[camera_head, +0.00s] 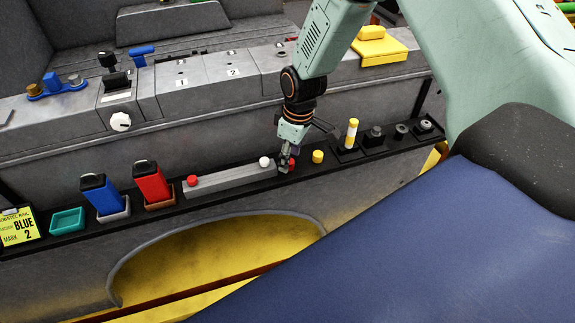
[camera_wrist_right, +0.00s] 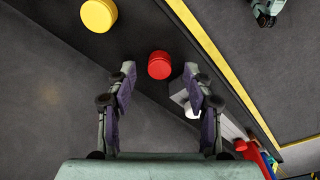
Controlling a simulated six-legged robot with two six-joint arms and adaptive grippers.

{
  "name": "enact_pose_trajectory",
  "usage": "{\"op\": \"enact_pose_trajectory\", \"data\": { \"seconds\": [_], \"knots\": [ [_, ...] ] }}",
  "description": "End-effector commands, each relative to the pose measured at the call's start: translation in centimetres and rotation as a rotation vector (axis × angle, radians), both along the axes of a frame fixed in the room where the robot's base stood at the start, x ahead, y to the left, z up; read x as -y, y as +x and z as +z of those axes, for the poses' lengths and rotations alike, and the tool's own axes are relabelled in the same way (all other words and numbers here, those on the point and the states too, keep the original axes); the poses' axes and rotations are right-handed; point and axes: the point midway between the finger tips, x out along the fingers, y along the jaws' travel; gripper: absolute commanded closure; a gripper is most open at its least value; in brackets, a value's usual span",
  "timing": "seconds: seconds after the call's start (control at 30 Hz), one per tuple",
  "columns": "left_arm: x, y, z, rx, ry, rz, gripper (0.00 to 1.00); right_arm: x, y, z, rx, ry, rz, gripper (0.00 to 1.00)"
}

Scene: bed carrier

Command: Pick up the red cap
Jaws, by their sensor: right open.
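The red cap (camera_wrist_right: 160,65) is a small round disc on the dark narrow ledge. In the right wrist view it lies just beyond and between the tips of my right gripper's two fingers. My right gripper (camera_head: 287,160) is open and points down at the ledge, with nothing held. In the head view the red cap (camera_head: 291,163) shows only in part beside the fingers. I cannot tell whether the fingers touch it. My left gripper is not identifiable in these views.
A yellow cap (camera_head: 317,156) stands to the right, then a yellow-and-white cylinder (camera_head: 351,133). A grey bar (camera_head: 232,178) with a red knob (camera_head: 192,181) and a white knob (camera_head: 265,162) lies close on the left. Red (camera_head: 152,182) and blue (camera_head: 102,195) blocks stand farther left.

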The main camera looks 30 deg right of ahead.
Motion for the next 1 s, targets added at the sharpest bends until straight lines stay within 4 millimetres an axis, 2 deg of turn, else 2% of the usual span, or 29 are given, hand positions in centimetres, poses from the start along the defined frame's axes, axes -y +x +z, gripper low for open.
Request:
{"op": "enact_pose_trajectory", "data": {
  "seconds": [0.1, 0.37, 0.8, 1.0],
  "knots": [
    [0.00, -0.02, -0.26, 0.000, 0.000, 0.000, 0.45, -0.15, 0.22, -0.98, 0.000, 0.000, 0.001, 0.48],
    [0.00, -0.02, -0.21, 0.000, 0.000, 0.000, 0.45, -0.27, 0.38, -0.99, 0.002, -0.001, 0.003, 0.49],
    [0.00, -0.01, -0.21, 0.000, 0.000, 0.000, 0.45, -0.25, 0.36, -0.98, 0.001, 0.000, 0.002, 0.85],
    [0.00, -0.01, -0.21, 0.000, 0.000, 0.000, 0.45, -0.25, 0.36, -0.98, 0.001, -0.001, 0.002, 0.86]
  ]
}}
